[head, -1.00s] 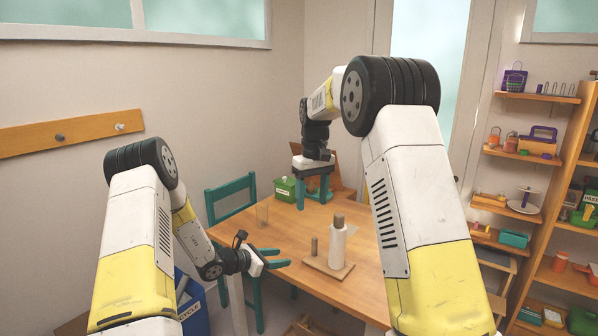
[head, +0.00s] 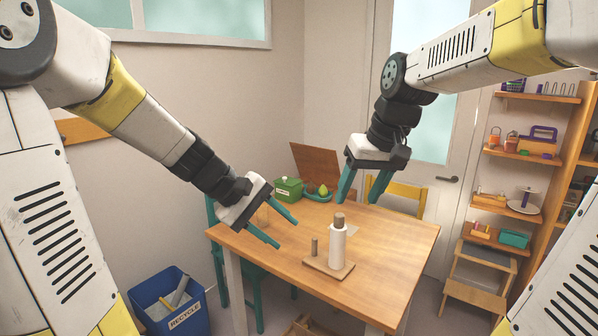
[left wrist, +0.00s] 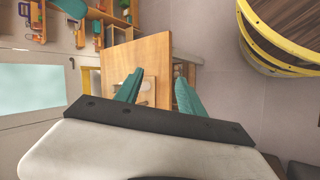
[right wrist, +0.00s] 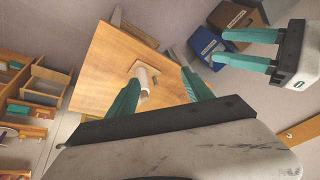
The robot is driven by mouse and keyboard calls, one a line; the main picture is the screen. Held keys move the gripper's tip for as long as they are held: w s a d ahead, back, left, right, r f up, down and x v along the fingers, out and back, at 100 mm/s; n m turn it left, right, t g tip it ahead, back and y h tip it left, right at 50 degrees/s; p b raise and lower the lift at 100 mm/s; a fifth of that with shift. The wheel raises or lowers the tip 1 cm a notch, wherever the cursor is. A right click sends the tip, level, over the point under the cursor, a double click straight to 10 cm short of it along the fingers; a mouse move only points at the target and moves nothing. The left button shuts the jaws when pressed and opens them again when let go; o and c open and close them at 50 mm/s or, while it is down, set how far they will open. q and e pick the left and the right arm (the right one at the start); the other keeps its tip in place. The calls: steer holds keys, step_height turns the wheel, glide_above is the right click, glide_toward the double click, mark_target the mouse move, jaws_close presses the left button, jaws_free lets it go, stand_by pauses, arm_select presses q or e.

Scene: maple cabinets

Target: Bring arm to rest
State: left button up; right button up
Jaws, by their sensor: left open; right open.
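My left gripper (head: 278,228) is open and empty in the head view, above the left part of the wooden table (head: 390,262). Its teal fingers are apart, and in the left wrist view (left wrist: 158,92) they point toward the table with nothing between them. My right gripper (head: 357,186) is open and empty above the back right part of the table, fingers pointing down. In the right wrist view its fingers (right wrist: 162,92) stand apart, with the white bottle visible beyond them. My left gripper also shows at the upper right of that view (right wrist: 222,46).
A white bottle (head: 337,246) with a brown cap stands on a small board beside a short wooden peg (head: 314,246). A green box (head: 288,188) and a teal bowl of fruit (head: 318,194) sit at the back. A blue recycle bin (head: 187,322) stands left; shelves (head: 530,155) stand right.

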arm_select(q)
steer(key=s+a+r+m+t+y, duration=0.1)
steer(key=s+a+r+m+y, duration=0.1)
steer(key=s+a, duration=0.3)
steer(key=s+a+r+m+t+y, duration=0.2)
steer(key=s+a+r+m+y, duration=0.1)
steer(key=s, duration=0.4)
steer(key=shift+s+a+m+y, duration=0.35)
steer(key=shift+a+m, duration=0.55)
steer(key=shift+m, duration=0.2)
arm_select(e)
steer(key=s+d+f+m+t, duration=0.1)
steer(key=s+f+m+t, duration=0.1)
steer(key=s, duration=1.1)
steer(key=shift+s+d+f+t, duration=0.25)
steer(key=shift+d+f+t, duration=0.1)
steer(key=shift+f, duration=0.2)
